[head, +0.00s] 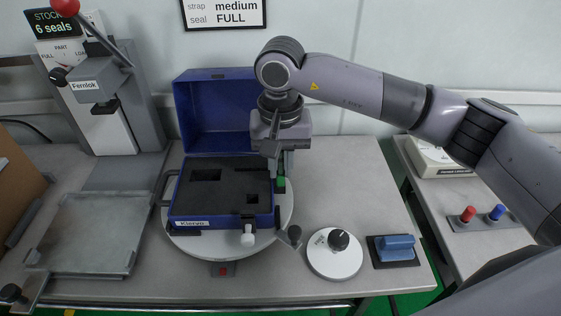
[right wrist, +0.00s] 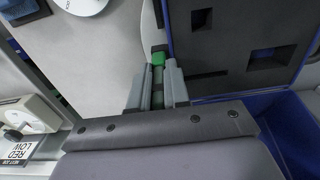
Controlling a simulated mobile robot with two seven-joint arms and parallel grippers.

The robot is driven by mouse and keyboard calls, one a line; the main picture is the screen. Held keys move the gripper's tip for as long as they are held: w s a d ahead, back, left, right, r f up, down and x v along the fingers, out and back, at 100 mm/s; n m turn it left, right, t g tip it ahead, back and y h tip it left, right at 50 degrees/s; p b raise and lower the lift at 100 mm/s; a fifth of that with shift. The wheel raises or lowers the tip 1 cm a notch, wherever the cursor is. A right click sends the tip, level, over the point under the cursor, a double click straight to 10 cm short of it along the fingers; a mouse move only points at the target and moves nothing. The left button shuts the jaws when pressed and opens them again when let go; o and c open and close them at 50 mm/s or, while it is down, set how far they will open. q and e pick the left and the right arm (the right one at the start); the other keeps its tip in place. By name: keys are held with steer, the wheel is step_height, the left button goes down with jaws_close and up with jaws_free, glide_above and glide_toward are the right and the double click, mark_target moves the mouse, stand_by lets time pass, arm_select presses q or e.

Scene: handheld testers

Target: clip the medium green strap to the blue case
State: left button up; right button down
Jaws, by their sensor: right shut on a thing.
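The blue case (head: 220,110) stands open on a round turntable (head: 190,246), lid up at the back. Its dark foam (head: 222,180) has cut-outs, and they show empty. My right gripper (head: 279,168) points down at the case's right side. It is shut on the green strap (head: 281,185), whose green end shows just below the fingers. In the right wrist view the green strap (right wrist: 158,58) sits between the two fingers (right wrist: 158,90), close beside the case's edge (right wrist: 168,30). Whether it touches the case I cannot tell. My left gripper is not in view.
A white dial (head: 335,258) and a blue-handled block (head: 394,250) are at the front right. A press with a red-knobbed lever (head: 100,85) and a grey tray (head: 90,235) are at the left. A sign (head: 222,12) reads strap medium, seal FULL.

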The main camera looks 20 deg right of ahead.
steer(key=c, duration=1)
jaws_free()
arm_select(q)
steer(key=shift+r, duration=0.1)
arm_select(e)
step_height(320, 180, up, 7)
steer(key=shift+r, duration=0.1)
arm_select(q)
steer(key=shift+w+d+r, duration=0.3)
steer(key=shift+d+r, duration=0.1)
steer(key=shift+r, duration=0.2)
arm_select(e)
steer(key=shift+c, duration=0.4)
